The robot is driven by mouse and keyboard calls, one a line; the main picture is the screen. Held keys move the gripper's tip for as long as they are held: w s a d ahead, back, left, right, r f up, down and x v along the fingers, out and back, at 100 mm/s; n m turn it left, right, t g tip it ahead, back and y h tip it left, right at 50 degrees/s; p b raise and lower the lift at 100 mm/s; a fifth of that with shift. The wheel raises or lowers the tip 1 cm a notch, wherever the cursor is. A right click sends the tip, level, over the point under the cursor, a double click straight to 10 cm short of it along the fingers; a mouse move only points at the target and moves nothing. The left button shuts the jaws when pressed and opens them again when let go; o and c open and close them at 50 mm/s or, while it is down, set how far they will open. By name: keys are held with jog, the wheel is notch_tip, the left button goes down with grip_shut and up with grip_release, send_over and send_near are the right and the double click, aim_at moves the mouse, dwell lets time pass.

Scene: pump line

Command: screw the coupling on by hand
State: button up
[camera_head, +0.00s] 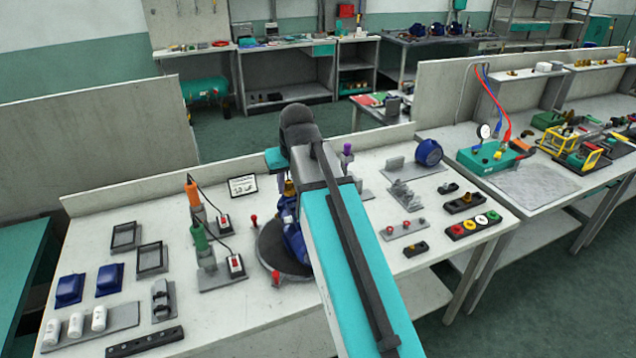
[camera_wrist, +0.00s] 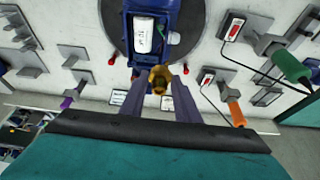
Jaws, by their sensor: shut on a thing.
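My gripper (camera_wrist: 160,72) is shut on a brass coupling (camera_wrist: 160,82), which sits between the two fingers in the wrist view. The coupling is at the edge of a blue pump (camera_wrist: 129,50) that has a white cylinder and an open box on it. I cannot tell whether the coupling touches the pump's port or how far it is turned on. In the head view the blue pump (camera_head: 293,240) stands on a round dark plate (camera_head: 268,256), largely hidden behind my arm. Only a small brass patch (camera_head: 290,188) shows there, and the fingers are hidden.
Two corded screwdrivers, orange (camera_head: 193,194) and green (camera_head: 199,237), stand in holders left of the plate. Blue covers (camera_head: 70,289) and black frames (camera_head: 124,237) lie farther left. A blue motor (camera_head: 429,152) and a tray of colored rings (camera_head: 473,225) are at right. Small red knobs stand near the plate.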

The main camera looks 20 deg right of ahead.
jog(key=a+f+b, duration=0.6)
jog(key=a, duration=0.1)
jog(key=shift+f, duration=0.15)
dwell(0.3)
